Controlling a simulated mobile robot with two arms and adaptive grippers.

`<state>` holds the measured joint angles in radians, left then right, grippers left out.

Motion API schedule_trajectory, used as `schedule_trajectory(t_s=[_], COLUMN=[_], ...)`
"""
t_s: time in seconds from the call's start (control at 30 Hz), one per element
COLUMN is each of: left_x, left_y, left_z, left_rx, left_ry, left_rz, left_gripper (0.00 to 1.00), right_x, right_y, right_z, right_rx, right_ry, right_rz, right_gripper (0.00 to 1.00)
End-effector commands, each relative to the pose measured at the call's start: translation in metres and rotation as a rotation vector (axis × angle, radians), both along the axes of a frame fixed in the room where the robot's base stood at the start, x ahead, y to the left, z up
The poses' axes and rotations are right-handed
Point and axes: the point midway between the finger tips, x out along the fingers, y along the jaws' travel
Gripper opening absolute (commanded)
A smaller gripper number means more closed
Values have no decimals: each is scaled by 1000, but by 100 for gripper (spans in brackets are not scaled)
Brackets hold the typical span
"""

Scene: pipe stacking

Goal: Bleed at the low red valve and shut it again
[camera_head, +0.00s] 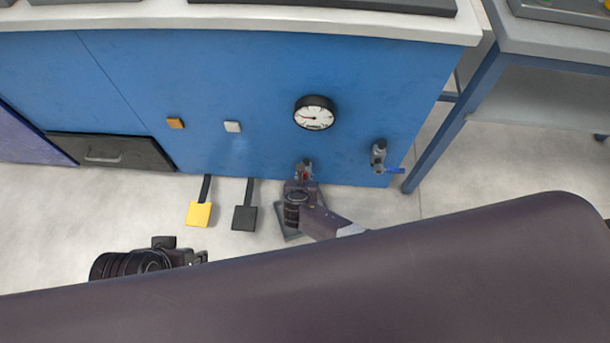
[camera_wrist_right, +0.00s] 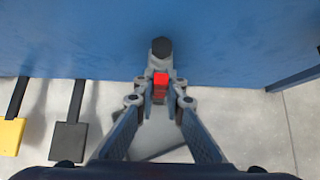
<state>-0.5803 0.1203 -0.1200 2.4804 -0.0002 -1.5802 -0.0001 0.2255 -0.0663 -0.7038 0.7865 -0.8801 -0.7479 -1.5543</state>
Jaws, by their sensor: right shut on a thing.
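The low red valve (camera_head: 305,171) sits low on the front of the blue cabinet, below the round gauge. Its red handle (camera_wrist_right: 160,84) shows in the right wrist view, in front of a dark round fitting (camera_wrist_right: 161,48). My right gripper (camera_head: 303,180) is at the valve, and in its wrist view the two fingers (camera_wrist_right: 160,95) are shut on the red handle from both sides. My left gripper (camera_head: 178,250) shows only in part at the lower left of the head view, above the floor. Its fingers are too unclear to tell their state.
A white gauge (camera_head: 315,113) is on the blue cabinet (camera_head: 260,70). A blue-handled valve (camera_head: 379,156) is to the right. Yellow (camera_head: 199,214) and black (camera_head: 244,218) pedals stick out over the floor. A grey tray (camera_head: 290,234) lies below the red valve. A table (camera_head: 550,40) stands at right.

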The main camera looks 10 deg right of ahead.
Motion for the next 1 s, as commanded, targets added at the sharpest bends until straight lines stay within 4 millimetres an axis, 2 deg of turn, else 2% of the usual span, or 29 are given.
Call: schedule_trajectory(t_s=[0.13,0.17,0.3,0.67,1.0], left_x=[0,0,0,0,0], left_y=[0,0,0,0,0], left_z=[0,0,0,0,0], left_rx=[0,0,0,-1,-1], left_ry=[0,0,0,0,0], left_rz=[0,0,0,1,0], left_gripper=[27,27,27,27,27], right_x=[-1,-1,-1,-1,-21], right_y=[1,1,0,1,6], right_z=[-1,-1,-1,1,20], right_rx=[0,0,0,1,2], right_ry=[2,2,2,0,0], right_rz=[2,2,2,1,1], right_gripper=[0,12,28,28,28])
